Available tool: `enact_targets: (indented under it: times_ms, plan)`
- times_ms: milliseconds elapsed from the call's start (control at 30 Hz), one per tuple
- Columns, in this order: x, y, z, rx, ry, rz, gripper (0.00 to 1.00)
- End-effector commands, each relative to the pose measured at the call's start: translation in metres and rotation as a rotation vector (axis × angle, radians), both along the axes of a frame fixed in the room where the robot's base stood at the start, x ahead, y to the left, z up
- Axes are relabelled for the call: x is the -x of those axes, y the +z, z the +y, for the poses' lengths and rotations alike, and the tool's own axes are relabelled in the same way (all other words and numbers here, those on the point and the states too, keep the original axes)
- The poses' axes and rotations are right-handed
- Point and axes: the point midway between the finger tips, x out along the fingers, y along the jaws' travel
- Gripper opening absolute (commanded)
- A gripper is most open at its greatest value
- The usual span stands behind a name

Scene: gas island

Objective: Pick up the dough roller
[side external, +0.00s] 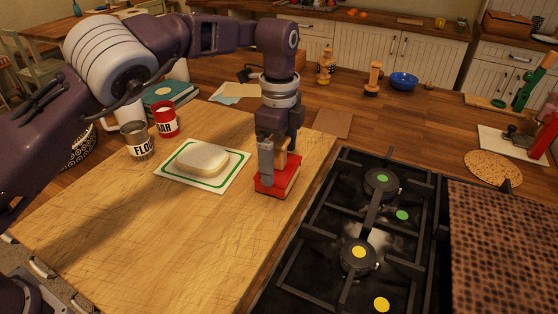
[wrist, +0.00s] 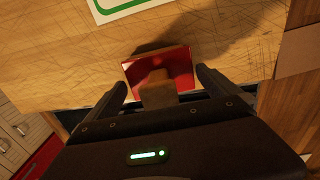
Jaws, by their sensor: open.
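A tool with a flat red base and a wooden handle stands on the wooden board, and it is the thing here most like the dough roller (side external: 277,188). It also shows in the wrist view (wrist: 158,72), with its handle towards my gripper. My gripper (side external: 275,160) points down over it and is open. In the wrist view, the fingers (wrist: 163,92) stand apart on either side of the handle, with visible gaps. The finger nearer the camera partly hides the handle in the side view.
Dough (side external: 203,160) on a white, green-edged mat (side external: 170,175) lies left of the tool. Flour (side external: 137,140) and red (side external: 166,119) tins stand behind. The gas hob (side external: 330,230) is to the right. The board's front is clear.

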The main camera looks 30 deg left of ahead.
Motion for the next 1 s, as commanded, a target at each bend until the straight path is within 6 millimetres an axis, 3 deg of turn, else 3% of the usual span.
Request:
enact_targets:
  times_ms: [100, 200, 433, 700, 900, 1000]
  plan:
    - [0.001, -0.025, 0.0, -0.003, 0.001, 0.002, 1.0]
    - [0.0, -0.036, 0.0, -0.001, 0.003, 0.0, 1.0]
    - [0.0, -0.038, 0.001, 0.0, 0.003, -0.001, 1.0]
    - [0.0, -0.037, 0.001, 0.0, 0.004, -0.001, 0.48]
    - [0.0, -0.036, 0.0, 0.001, 0.004, -0.003, 0.48]
    - [-0.001, -0.023, 0.0, 0.004, 0.003, -0.005, 0.48]
